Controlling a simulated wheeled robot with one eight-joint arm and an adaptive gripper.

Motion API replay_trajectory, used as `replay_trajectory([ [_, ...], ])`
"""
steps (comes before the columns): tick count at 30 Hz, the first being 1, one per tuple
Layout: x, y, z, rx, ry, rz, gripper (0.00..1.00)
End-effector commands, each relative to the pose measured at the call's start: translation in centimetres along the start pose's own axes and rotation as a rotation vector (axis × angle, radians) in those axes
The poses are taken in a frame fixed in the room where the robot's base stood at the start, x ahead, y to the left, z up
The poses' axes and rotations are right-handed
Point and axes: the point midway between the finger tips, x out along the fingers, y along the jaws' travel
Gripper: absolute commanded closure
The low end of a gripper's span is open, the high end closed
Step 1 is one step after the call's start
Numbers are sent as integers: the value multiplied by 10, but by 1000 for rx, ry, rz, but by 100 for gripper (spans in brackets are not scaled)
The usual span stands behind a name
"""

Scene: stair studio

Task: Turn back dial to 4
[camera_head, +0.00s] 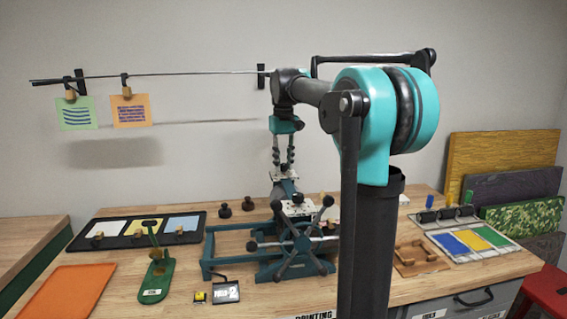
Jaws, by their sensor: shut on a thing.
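The printing press (290,245), teal with a dark spoked wheel (300,238) at its front, stands in the middle of the wooden bench. My gripper (284,172) points straight down at the rear upper part of the press. Its fingers are shut at the top of the press, on what seems to be the back dial. The dial is small and mostly hidden by the fingers, so its numbers and pointer cannot be read. A pale plate (298,207) shows just in front of the fingers.
A green tool (157,277), a dark tray (88,243) and an orange board (67,291) are further left. Ink panels (470,240) and a wooden block (417,254) are right. Cards hang from a wire behind.

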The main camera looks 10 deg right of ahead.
Motion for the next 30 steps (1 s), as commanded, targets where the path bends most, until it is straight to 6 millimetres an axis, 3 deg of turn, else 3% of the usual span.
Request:
replay_trajectory([
  [30, 0, 0, -1, 962, 2, 0, 100],
])
